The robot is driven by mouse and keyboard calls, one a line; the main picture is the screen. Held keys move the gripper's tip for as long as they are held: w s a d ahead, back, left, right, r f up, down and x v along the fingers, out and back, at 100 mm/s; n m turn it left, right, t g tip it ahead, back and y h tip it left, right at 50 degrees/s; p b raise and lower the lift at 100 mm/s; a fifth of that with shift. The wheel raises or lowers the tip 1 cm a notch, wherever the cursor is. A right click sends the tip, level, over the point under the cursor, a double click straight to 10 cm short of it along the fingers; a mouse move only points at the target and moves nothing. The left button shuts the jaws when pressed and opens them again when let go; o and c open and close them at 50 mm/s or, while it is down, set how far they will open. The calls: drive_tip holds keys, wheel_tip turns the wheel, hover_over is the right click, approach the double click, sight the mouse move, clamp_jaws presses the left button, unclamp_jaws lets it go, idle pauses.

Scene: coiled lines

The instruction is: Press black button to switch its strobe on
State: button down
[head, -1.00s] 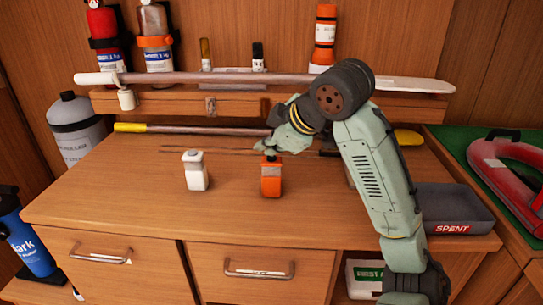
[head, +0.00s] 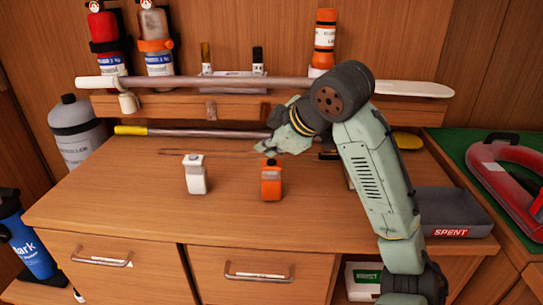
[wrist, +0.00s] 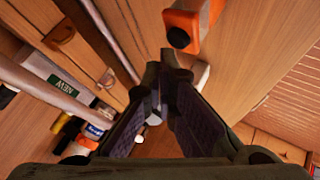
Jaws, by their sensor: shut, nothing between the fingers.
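An orange strobe (head: 271,184) with a black button (head: 271,162) on top stands upright on the bench. I see no glow on it. It also shows at the top of the wrist view (wrist: 196,22), with its black button (wrist: 178,38) facing the camera. My gripper (head: 262,149) is shut and empty, just behind and above the orange strobe in the head view. In the wrist view its closed fingertips (wrist: 166,62) appear just below and left of the button; I cannot tell whether they touch the strobe. A white strobe-like unit (head: 196,176) stands to the left.
Long poles, including an oar-like one (head: 215,81), lie across the shelf and bench back. An orange canister (head: 324,38) and extinguishers (head: 156,42) stand behind. A grey SPENT tray (head: 455,212) is at right. The bench front is clear.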

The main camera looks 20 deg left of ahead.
sight(269, 163)
drive_tip(key=shift+r, duration=0.15)
wheel_tip(269, 163, up, 6)
drive_tip(key=p, duration=0.5)
